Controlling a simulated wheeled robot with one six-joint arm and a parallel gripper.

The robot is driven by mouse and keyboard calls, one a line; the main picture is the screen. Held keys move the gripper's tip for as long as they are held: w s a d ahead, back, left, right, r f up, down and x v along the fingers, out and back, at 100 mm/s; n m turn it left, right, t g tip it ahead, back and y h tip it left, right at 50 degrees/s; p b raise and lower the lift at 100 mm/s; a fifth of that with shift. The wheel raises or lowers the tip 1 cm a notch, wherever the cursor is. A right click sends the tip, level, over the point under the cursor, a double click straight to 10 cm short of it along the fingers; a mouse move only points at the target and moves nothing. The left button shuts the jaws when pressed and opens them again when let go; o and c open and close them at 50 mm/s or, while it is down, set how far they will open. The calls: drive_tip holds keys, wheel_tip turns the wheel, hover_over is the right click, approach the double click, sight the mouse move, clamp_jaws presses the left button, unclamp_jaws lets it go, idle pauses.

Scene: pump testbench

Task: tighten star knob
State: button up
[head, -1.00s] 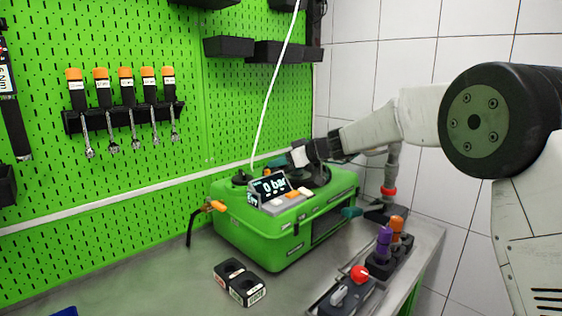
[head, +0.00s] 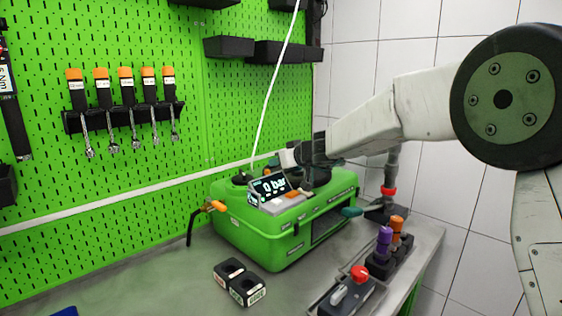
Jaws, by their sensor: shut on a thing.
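The green pump case (head: 265,240) stands on the bench against the pegboard, with a tilted display (head: 268,187) reading "0 bar" on its top. My gripper (head: 287,160) reaches in from the right, low over the top of the case just behind the display. It is shut on the star knob, which is mostly hidden by the gripper and the display. The fingertips are too small and covered to see clearly.
A black block with two openings (head: 240,283) lies in front of the case. A red-knobbed switch box (head: 352,292) and a holder with purple and orange tools (head: 384,243) stand at the right. A white hose rises from the case.

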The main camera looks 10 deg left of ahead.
drive_tip(key=shift+r, duration=0.1)
drive_tip(key=o, duration=1)
drive_tip(key=v, duration=0.7)
drive_tip(key=shift+s+d+r, duration=0.1)
drive_tip(key=shift+s+d, duration=0.1)
drive_tip(key=shift+d, duration=0.15)
